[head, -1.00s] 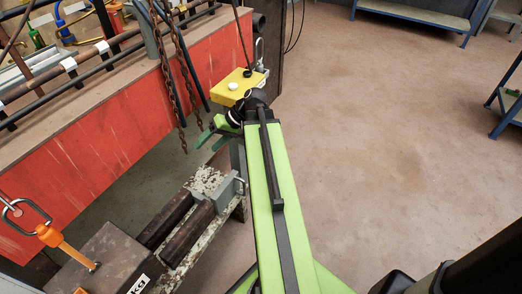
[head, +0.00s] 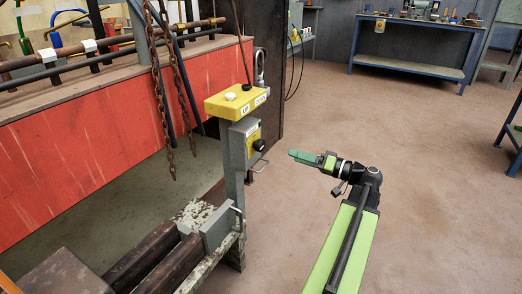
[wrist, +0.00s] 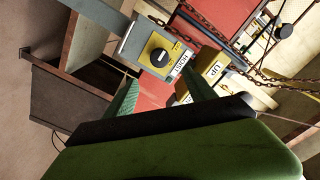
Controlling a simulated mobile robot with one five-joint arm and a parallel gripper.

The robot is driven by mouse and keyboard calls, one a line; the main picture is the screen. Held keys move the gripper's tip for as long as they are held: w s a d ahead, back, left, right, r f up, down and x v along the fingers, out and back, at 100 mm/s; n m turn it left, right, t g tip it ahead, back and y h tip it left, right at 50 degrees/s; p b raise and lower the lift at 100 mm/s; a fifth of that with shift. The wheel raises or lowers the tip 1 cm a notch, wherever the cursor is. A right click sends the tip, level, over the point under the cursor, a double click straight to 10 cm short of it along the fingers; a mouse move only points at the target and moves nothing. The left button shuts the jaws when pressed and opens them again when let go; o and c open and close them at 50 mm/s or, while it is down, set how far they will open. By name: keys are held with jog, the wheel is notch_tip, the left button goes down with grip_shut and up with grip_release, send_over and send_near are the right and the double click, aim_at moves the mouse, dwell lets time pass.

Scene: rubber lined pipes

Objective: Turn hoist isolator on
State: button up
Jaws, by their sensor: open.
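The hoist isolator is a grey box with a yellow plate and a black rotary knob (head: 258,145), on the side of a grey post in the head view. In the wrist view its plate carries a partly readable label, and the black knob (wrist: 158,57) shows clear of the fingers. My gripper (head: 292,155) is to the right of the isolator in the head view, pointing left, apart from it. In the wrist view my gripper (wrist: 158,90) has its two green fingers spread with nothing between them, and the isolator lies beyond the gap.
A yellow UP/DOWN pendant (head: 237,103) sits above the isolator, close to the right finger in the wrist view. Rusty chains (head: 164,90) hang left by a red panel (head: 100,125). Floor (head: 430,150) to the right is clear.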

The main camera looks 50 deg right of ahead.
aim_at(263, 146)
jog(key=x, duration=1.4)
jog(key=shift+w, duration=0.1)
jog(key=shift+c, duration=0.4)
